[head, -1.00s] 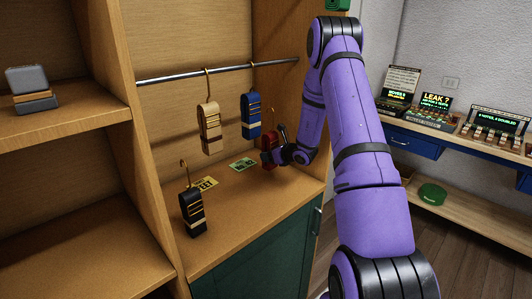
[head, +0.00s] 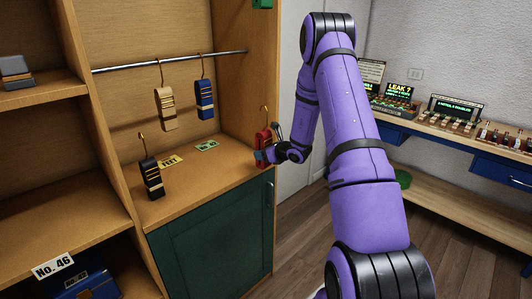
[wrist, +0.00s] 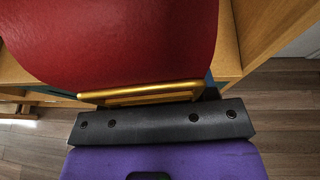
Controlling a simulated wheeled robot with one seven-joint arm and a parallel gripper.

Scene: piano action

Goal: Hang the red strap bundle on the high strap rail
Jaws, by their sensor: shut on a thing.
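The red strap bundle (head: 264,141) is at the right end of the cabinet's open bay in the head view, with a brass hook at its top. My gripper (head: 271,155) is shut on it. In the wrist view the red bundle (wrist: 120,40) fills the upper left, with its gold bands (wrist: 145,94) against my dark gripper bar (wrist: 160,122). The strap rail (head: 170,60) is a metal rod across the upper bay. A tan bundle (head: 165,109) and a blue bundle (head: 204,99) hang from it by hooks. The red bundle is below the rail and off it.
A black bundle (head: 151,178) stands on the counter at left. Yellow and green cards (head: 170,160) lie on the counter (head: 185,185). The bay's right side wall (head: 247,95) is close to the red bundle. A workbench (head: 465,150) stands at the right.

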